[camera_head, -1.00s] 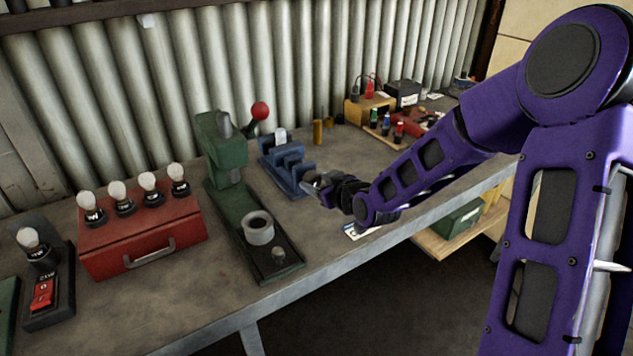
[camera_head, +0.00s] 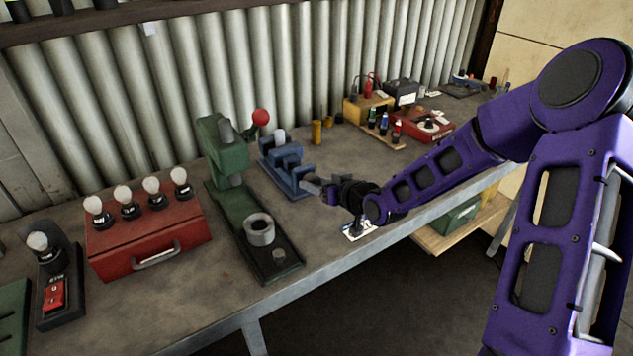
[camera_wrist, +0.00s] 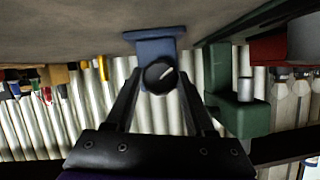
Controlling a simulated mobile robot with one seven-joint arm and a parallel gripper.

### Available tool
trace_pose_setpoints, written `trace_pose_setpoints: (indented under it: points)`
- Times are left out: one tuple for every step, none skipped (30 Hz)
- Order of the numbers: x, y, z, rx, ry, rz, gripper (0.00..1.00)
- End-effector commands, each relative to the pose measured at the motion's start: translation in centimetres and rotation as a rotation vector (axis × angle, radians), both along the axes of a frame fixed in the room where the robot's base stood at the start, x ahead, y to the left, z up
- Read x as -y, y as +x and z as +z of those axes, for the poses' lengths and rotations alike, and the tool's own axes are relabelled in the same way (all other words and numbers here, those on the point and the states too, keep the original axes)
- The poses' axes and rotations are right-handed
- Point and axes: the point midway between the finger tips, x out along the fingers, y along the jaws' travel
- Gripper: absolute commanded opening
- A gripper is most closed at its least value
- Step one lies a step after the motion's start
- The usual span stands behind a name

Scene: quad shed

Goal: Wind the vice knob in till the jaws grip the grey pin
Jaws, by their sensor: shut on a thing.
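The blue vice (camera_head: 283,166) stands on the bench right of the green press, with its jaw blocks upright. A pale grey piece, which looks like the grey pin (camera_head: 279,136), shows at the far end of the vice. I cannot tell whether the jaws touch it. My gripper (camera_head: 316,186) is at the near end of the vice. In the wrist view, the dark round knob (camera_wrist: 160,75) with a pale mark sits between my two fingertips, in front of the blue vice body. The gripper is shut on the knob, which my fingers mostly hide in the head view.
The green press (camera_head: 228,170) with a red-ball lever stands close on the vice's left. A red box (camera_head: 150,240) with bulbs is further left. Brass cylinders (camera_head: 316,132) stand behind right. A white card (camera_head: 358,231) lies under my wrist at the bench edge.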

Motion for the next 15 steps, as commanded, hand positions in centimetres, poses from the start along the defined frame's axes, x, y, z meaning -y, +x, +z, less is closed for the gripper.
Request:
trace_pose_setpoints:
  points:
    - [-0.02,0.09,0.11,0.004,0.001,0.0,0.0]
    - [-0.02,0.09,0.11,0.004,0.001,0.0,0.0]
    - [-0.02,0.09,0.11,0.004,0.001,-0.001,0.61]
    - [-0.02,0.09,0.11,0.004,0.001,0.0,0.67]
    - [-0.02,0.08,0.1,0.004,0.001,0.0,0.72]
    - [-0.02,0.06,0.1,0.003,0.001,0.0,0.79]
    - [-0.02,0.06,0.09,0.003,0.001,0.0,0.84]
    - [-0.02,0.06,0.08,0.004,0.0,0.0,0.84]
    - [-0.03,0.05,0.08,0.004,0.0,0.0,0.84]
    - [-0.03,0.04,0.07,0.003,0.0,0.0,0.84]
    - [-0.03,0.04,0.07,0.003,0.0,0.0,0.84]
    - [-0.02,0.03,0.06,0.003,0.0,0.0,0.84]
    - [-0.02,0.03,0.05,0.003,0.0,0.0,0.84]
    - [-0.02,0.03,0.05,0.003,0.0,0.0,0.84]
    - [0.01,0.01,0.06,0.003,0.0,0.0,0.84]
